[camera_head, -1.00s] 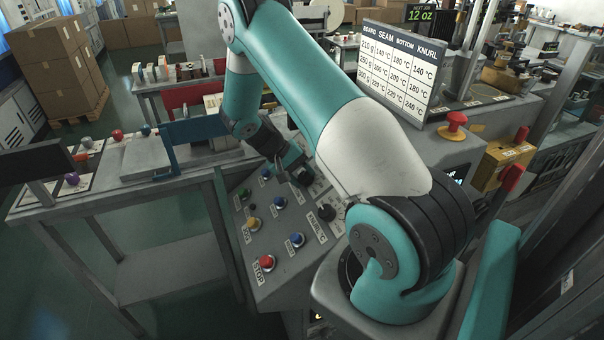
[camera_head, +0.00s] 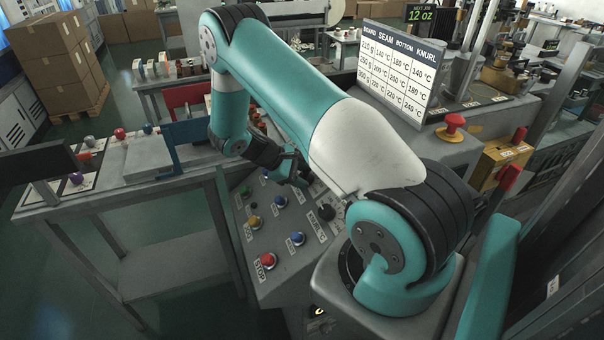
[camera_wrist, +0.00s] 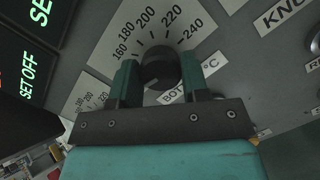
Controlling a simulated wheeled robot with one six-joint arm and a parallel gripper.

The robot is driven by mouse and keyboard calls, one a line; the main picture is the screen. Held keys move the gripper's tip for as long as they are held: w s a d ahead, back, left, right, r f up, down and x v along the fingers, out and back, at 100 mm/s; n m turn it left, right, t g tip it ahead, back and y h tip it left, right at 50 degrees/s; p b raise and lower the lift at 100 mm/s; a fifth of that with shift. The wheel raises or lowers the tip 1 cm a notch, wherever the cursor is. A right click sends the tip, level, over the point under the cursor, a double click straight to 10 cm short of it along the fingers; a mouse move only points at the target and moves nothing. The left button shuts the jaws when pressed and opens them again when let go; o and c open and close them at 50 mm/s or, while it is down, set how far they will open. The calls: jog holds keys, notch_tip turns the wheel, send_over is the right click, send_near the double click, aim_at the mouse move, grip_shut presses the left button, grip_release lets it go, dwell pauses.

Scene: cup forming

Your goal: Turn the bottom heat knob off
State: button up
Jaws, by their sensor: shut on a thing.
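The bottom heat knob (camera_wrist: 160,66) is a dark round knob in the wrist view. It sits at the centre of a pale dial plate marked from 160 to 240, with a partly covered label reading "BOTT" and "°C". My gripper (camera_wrist: 160,78) has one teal-backed finger on each side of the knob and is shut on it. The knob's lower part is hidden by the gripper, and I cannot tell where its pointer stands. In the head view my gripper (camera_head: 297,170) is at the upper part of the sloping control panel (camera_head: 285,265), and the knob is hidden there.
Green displays reading "SET OFF" (camera_wrist: 36,78) are left of the dial. A neighbouring dial plate (camera_wrist: 88,100) lies lower left, and a "KNU" label (camera_wrist: 285,12) is upper right. The panel also holds a red stop button (camera_head: 268,260), blue buttons and a black knob (camera_head: 326,212).

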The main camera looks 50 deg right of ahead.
jog(key=shift+w+r+n+h, duration=0.1)
jog(key=shift+n+h, duration=0.2)
jog(key=shift+n, duration=0.7)
jog(key=o, duration=0.9)
jog(key=shift+o, duration=0.2)
jog(key=b+v, duration=0.3)
jog(key=v, duration=1.4)
jog(key=shift+a+r+b, duration=0.15)
jog(key=shift+r+b, duration=0.05)
jog(key=shift+b, duration=0.15)
